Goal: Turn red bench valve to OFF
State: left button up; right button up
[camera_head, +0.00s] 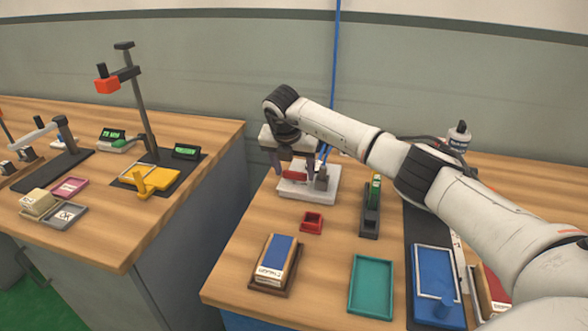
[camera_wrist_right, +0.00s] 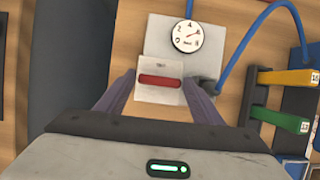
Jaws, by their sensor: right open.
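The red bench valve handle (camera_wrist_right: 160,81) lies crosswise on a small white plate (camera_wrist_right: 158,94) with a small unreadable label above it in the right wrist view. In the head view the red handle (camera_head: 295,176) shows on the pale base plate (camera_head: 318,188), partly covered by my gripper. A round white gauge (camera_wrist_right: 187,36) with a needle sits just beyond it. My right gripper (camera_head: 293,166) is open above the valve. In the wrist view its fingers (camera_wrist_right: 158,96) stand on both sides of the handle with gaps. I cannot tell its height above it. My left gripper is not in view.
Blue hose (camera_wrist_right: 268,18) curves beside the gauge. A holder with yellow and green parts (camera_wrist_right: 285,100) stands to the right. A small red tray (camera_head: 311,222), a teal tray (camera_head: 371,287) and a blue tray (camera_head: 436,278) lie nearer on the bench. A gap separates the left bench.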

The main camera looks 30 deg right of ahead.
jog(key=c, duration=0.8)
jog(key=shift+o, duration=0.2)
jog(key=shift+n, duration=0.3)
jog(key=n, duration=0.2)
jog(key=n+t+y, duration=0.1)
jog(key=n, duration=0.1)
jog(key=n+y, duration=0.1)
jog(key=shift+s+d+n, duration=0.1)
jog(key=shift+d+n, duration=0.15)
jog(key=shift+n, duration=0.15)
jog(key=n+y, duration=0.1)
jog(key=n, duration=0.2)
jog(key=n+y, duration=0.1)
jog(key=n, duration=0.2)
jog(key=shift+d+y+b, duration=0.15)
jog(key=shift+y+b, duration=0.15)
jog(key=shift+y, duration=0.1)
jog(key=n, duration=0.2)
jog(key=n+y+b, duration=0.1)
jog(key=n, duration=0.2)
jog(key=shift+d+y, duration=0.1)
jog(key=shift+y, duration=0.2)
jog(key=shift+n+g, duration=0.3)
jog(key=shift+n, duration=0.1)
jog(key=o, duration=0.8)
jog(key=shift+c, duration=0.2)
